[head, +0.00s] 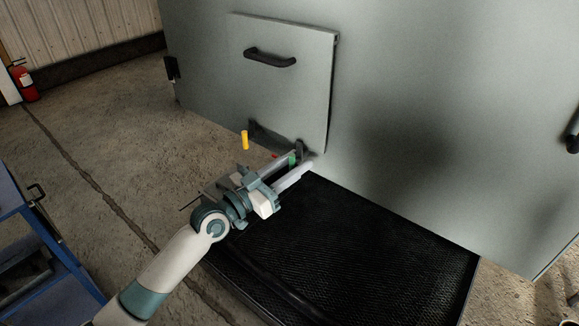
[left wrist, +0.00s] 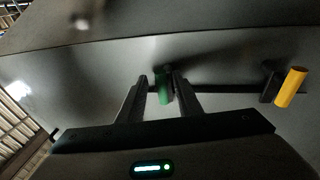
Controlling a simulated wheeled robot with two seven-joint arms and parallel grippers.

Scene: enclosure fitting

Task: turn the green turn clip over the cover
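The green turn clip (head: 293,158) is at the lower edge of the grey cover (head: 285,95), near its lower right corner. The cover is a flat panel with a dark handle, set against the large grey enclosure wall. My left gripper (head: 301,164) reaches to the clip from the front. In the left wrist view the green clip (left wrist: 163,88) stands between the two fingertips (left wrist: 161,84), with a narrow gap visible beside it, so the fingers look open around it. The fingers hide part of the clip in the head view. My right gripper is not in view.
A yellow clip (head: 245,140) stands left of my left gripper, by the cover's lower left; it also shows in the left wrist view (left wrist: 290,87). A black mat (head: 370,260) lies below on the floor. A blue cart (head: 50,235) stands at left.

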